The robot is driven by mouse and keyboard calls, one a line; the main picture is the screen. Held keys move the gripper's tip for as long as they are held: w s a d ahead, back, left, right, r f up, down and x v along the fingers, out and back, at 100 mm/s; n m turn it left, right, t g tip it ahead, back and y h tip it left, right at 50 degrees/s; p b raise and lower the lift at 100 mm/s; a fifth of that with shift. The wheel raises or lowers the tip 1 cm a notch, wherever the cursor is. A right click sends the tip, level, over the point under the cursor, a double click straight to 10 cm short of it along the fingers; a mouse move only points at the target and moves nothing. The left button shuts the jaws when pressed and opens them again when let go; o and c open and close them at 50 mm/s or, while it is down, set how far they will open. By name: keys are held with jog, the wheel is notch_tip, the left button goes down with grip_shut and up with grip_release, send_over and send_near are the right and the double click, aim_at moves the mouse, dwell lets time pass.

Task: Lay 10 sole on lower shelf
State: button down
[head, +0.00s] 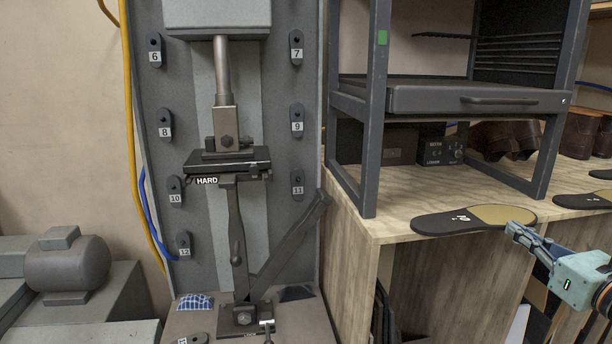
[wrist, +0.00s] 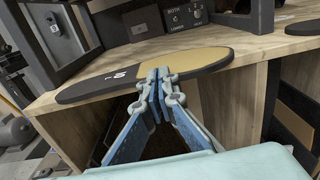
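A black sole with a tan end (head: 490,214) lies flat on the wooden shelf top along its front edge. It bears a small white mark that I cannot read surely. The wrist view shows the same sole (wrist: 95,88) running across, its tan end to the right. My gripper (head: 517,232) is at the shelf's front edge, by the tan end. In the wrist view its blue fingertips (wrist: 157,88) are together in front of the sole's edge and hide part of it. I see nothing held between them, and cannot tell whether they touch the sole.
A dark metal rack (head: 368,130) with a drawer stands on the wooden shelf top (head: 395,190). Another black sole (head: 580,201) lies to the right, near brown shoes (head: 578,135). A black control box (head: 440,148) sits under the drawer.

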aim_at(466, 203)
jog(key=shift+w+a+b, duration=0.2)
jog(key=shift+w+a, duration=0.05)
jog(key=shift+w, duration=2.45)
jog(key=shift+w+a+b, duration=0.2)
jog(key=shift+w+a, duration=0.05)
jog(key=shift+w, duration=2.4)
jog(key=shift+w+a+b, duration=0.2)
jog(key=shift+w+a, duration=0.05)
jog(key=shift+w, duration=2.45)
jog(key=s+d, duration=0.2)
jog(key=s, duration=2)
jog(key=shift+r, duration=0.2)
